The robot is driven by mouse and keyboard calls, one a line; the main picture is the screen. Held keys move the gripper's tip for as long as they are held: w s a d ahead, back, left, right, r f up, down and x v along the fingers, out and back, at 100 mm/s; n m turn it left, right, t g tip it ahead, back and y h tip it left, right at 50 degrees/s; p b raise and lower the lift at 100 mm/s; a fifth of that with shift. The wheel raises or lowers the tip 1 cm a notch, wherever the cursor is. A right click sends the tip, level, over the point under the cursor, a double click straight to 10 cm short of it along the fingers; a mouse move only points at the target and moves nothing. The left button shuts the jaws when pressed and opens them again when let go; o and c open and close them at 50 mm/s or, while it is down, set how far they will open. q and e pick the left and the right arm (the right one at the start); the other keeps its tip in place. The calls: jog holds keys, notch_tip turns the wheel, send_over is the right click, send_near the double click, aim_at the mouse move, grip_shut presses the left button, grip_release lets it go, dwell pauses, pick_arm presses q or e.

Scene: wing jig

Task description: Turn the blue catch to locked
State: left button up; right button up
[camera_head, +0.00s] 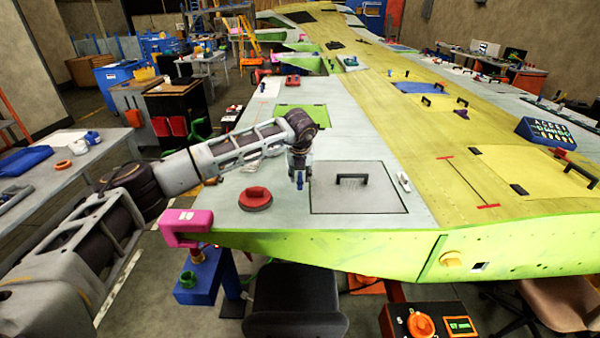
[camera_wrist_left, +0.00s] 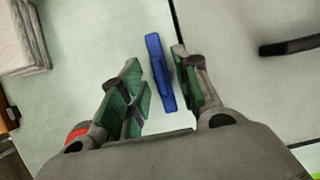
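The blue catch (camera_head: 299,181) is a small narrow bar on the wing's pale surface, at the left edge of a square access panel (camera_head: 385,199). In the left wrist view the catch (camera_wrist_left: 160,72) stands nearly in line with the panel seam, tilted slightly. My left gripper (camera_head: 299,172) points down over it. In the left wrist view my left gripper (camera_wrist_left: 158,85) is open, with green-padded fingers on both sides of the catch and gaps between. I cannot tell how far above the surface the fingertips are. My right gripper is not in view.
A black handle (camera_head: 352,177) stands on the panel. A red round object (camera_head: 255,197) lies left of the catch, and a pink block (camera_head: 186,227) sits on the wing's front left corner. A small white object (camera_head: 404,181) lies right of the panel.

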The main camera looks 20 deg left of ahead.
pick_arm(q)
grip_shut()
